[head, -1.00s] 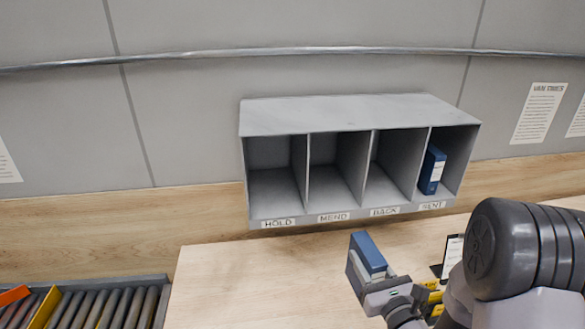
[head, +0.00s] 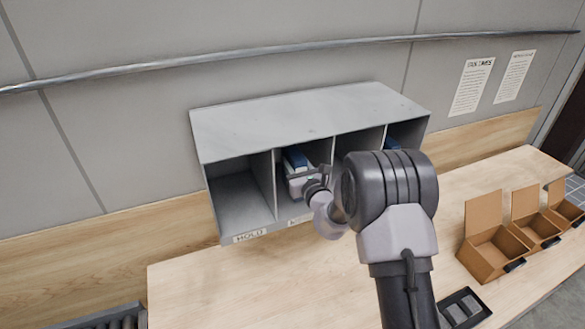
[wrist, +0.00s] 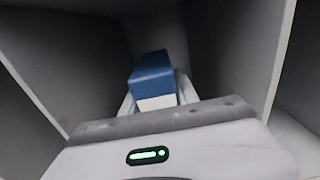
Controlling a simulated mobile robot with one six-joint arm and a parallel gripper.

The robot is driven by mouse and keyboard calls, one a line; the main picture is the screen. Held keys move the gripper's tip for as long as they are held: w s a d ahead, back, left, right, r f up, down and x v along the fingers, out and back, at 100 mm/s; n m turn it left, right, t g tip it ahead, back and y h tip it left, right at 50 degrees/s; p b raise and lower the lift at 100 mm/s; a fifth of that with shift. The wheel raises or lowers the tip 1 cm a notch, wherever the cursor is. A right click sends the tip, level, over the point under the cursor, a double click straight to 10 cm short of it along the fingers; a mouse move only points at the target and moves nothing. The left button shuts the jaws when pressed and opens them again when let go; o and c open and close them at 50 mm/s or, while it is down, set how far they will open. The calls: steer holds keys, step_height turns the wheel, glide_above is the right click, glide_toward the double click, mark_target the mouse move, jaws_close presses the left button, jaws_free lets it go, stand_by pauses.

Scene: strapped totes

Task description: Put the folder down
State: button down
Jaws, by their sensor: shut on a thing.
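The blue folder (head: 295,158) is inside the second compartment from the left of the grey pigeonhole unit (head: 300,120). That compartment's label is mostly hidden by my arm; it read MEND a second ago. My gripper (head: 300,178) reaches into the compartment and is shut on the folder. In the wrist view, the folder (wrist: 153,76) stands upright between the fingers of my gripper (wrist: 155,98), with compartment walls on both sides. Whether its bottom touches the compartment floor cannot be seen.
The HOLD compartment (head: 240,200) at the left is empty. Another blue folder (head: 392,143) shows in the rightmost compartment, partly hidden. Open cardboard boxes (head: 490,242) stand on the wooden bench (head: 200,285) at the right. A metal rail (head: 200,58) runs along the wall above.

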steer(key=f, duration=0.3)
steer(key=shift+w+a+f, duration=0.1)
steer(key=shift+w+f, duration=0.2)
steer(key=shift+w, duration=0.05)
steer(key=shift+s, duration=0.1)
steer(key=shift+f, duration=0.15)
steer(key=c, duration=0.9)
jaws_free()
